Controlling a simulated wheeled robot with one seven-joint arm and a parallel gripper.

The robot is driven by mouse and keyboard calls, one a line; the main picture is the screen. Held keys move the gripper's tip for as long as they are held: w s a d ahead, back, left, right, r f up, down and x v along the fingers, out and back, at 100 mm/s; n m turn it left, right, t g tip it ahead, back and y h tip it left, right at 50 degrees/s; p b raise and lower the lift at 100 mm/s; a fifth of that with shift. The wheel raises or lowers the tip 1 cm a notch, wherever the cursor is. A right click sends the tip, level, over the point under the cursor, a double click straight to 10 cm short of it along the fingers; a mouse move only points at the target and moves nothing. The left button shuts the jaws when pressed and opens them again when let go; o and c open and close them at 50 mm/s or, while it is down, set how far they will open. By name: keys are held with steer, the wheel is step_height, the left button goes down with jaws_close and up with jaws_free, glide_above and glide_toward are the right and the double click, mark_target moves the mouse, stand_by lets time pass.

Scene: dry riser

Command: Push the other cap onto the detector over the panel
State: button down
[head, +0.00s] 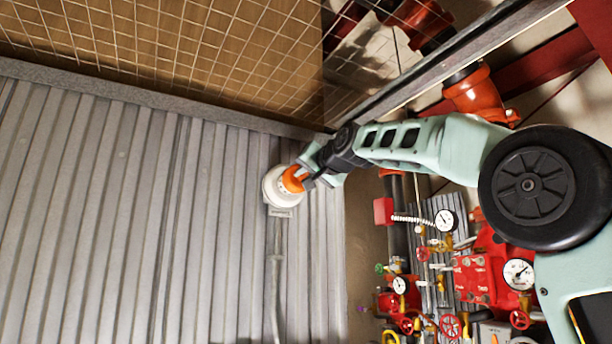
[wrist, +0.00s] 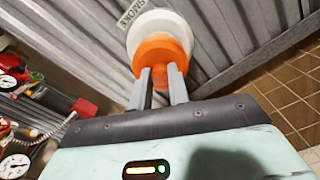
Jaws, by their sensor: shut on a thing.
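The white round detector (head: 275,187) is fixed on the grey ribbed ceiling in the head view, and it also shows at the top of the wrist view (wrist: 150,24). An orange cap (head: 293,180) is at the detector's face; in the wrist view the cap (wrist: 161,52) covers the middle of the detector, with the white rim showing behind it. My gripper (head: 310,178) is shut on the cap's narrow stem, and its two fingers (wrist: 161,76) flank it in the wrist view. I cannot tell whether the cap is fully seated.
A small label plate (wrist: 133,12) sits beside the detector, and a conduit (head: 275,270) runs along the ceiling from it. Red valves and gauges (head: 480,270) crowd the lower right. The ceiling to the left is clear.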

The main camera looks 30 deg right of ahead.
mark_target(303, 176)
steer(key=shift+w, duration=1.1)
steer(key=shift+w, duration=0.35)
steer(key=shift+w, duration=0.4)
steer(key=c, duration=1.3)
jaws_free()
steer(key=shift+o, duration=0.2)
steer(key=shift+s+f, duration=0.15)
steer(key=shift+s, duration=0.35)
steer(key=s+b, duration=0.9)
steer(key=s, duration=0.7)
steer(key=shift+s, duration=0.25)
